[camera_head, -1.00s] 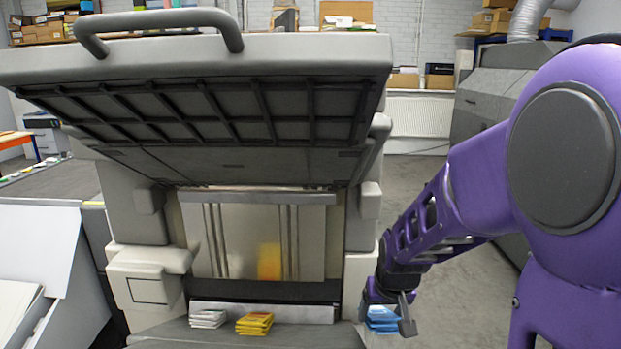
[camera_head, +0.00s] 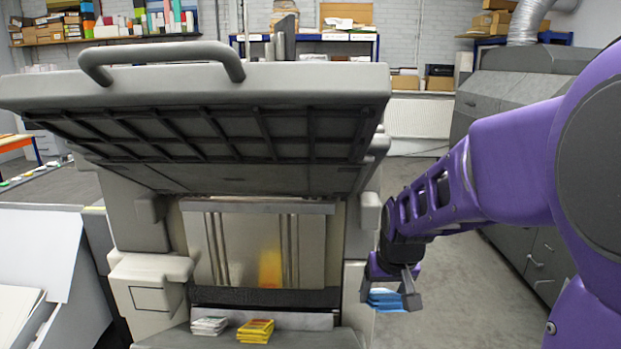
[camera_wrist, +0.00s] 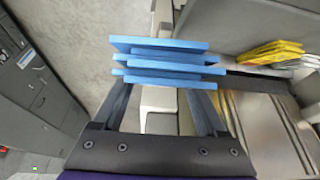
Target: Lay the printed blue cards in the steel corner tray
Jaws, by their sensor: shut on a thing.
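My gripper (camera_head: 389,292) is shut on a small stack of blue cards (camera_head: 385,300), right of the big grey press. In the wrist view the blue cards (camera_wrist: 165,47) lie fanned unevenly across the fingertips of my gripper (camera_wrist: 162,75). The print on them cannot be made out. They are held in the air, clear of the shelf. A grey shelf (camera_head: 300,338) with a bright steel back strip (camera_head: 305,320) juts from the press front, left of my gripper. I cannot tell whether this is the steel corner tray.
White cards (camera_head: 209,325) and yellow cards (camera_head: 255,331) lie on the shelf; the yellow ones also show in the wrist view (camera_wrist: 270,53). The raised press lid (camera_head: 220,85) overhangs the shelf. Grey cabinets (camera_head: 540,250) stand at right. The floor (camera_head: 440,270) between is clear.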

